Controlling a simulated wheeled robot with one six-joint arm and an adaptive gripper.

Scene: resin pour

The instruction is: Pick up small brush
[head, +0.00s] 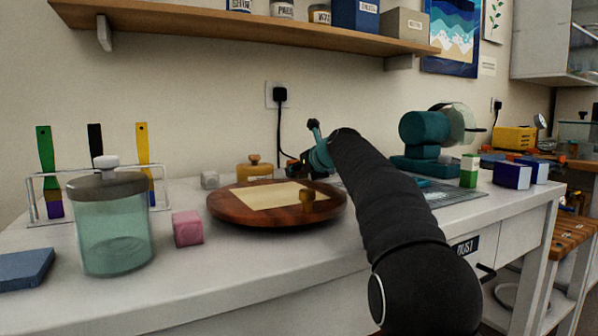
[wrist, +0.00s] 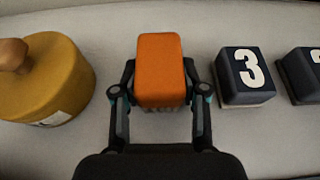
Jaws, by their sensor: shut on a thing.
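The orange block-shaped thing (wrist: 160,70), which I take to be the small brush, sits between my fingers in the wrist view. A pale, bristle-like fringe shows along its near lower edge. My gripper (wrist: 160,95) is shut on it, one finger against each side. Whether it rests on the worktop or is lifted is hard to tell.
A yellow round pot (wrist: 45,80) stands left of the gripper and a dark block marked 3 (wrist: 243,77) close on its right. In the head view a wooden turntable (head: 225,207), glass jar (head: 110,235) and pink cube (head: 187,229) stand nearer. A shelf (head: 250,30) hangs above.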

